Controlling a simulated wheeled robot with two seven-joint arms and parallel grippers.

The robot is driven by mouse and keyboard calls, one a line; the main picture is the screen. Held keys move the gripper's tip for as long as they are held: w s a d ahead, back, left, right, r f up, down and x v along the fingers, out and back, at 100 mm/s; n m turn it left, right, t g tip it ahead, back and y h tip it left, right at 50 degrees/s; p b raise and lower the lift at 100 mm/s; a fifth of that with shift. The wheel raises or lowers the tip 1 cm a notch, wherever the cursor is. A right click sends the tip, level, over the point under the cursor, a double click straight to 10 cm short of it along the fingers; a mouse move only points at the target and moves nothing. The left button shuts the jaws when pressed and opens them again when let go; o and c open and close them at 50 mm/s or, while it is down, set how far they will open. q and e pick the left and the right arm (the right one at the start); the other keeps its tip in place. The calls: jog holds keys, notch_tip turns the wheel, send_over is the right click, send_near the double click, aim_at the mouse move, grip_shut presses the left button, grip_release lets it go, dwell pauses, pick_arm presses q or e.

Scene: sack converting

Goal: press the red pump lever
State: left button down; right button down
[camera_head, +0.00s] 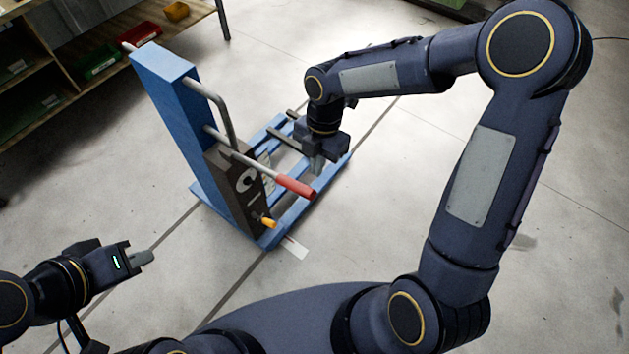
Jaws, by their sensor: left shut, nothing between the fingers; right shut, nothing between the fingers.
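The pump lever (264,171) is a grey rod with a red grip (296,187) at its end. It sticks out to the right and slightly down from a dark pump block (232,178) on a blue upright frame (173,118). My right gripper (317,168) points down just above and behind the red grip. Its fingers are shut and empty. In this view they overlap near the grip, and I cannot tell whether they touch it. My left gripper (143,257) is at the lower left, shut and empty, well apart from the frame.
The frame's blue base (325,178) stands on a pale concrete floor. A yellow knob (268,223) sits low on the pump block. Wooden shelving with bins, among them a red bin (137,37), stands at the upper left. The floor around the frame is mostly clear.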

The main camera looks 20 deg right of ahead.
aim_at(313, 192)
jog(key=f, duration=0.6)
jog(key=shift+s+a+f, duration=0.1)
jog(key=shift+s+a, duration=0.3)
pick_arm(q)
jog(key=shift+r, duration=0.15)
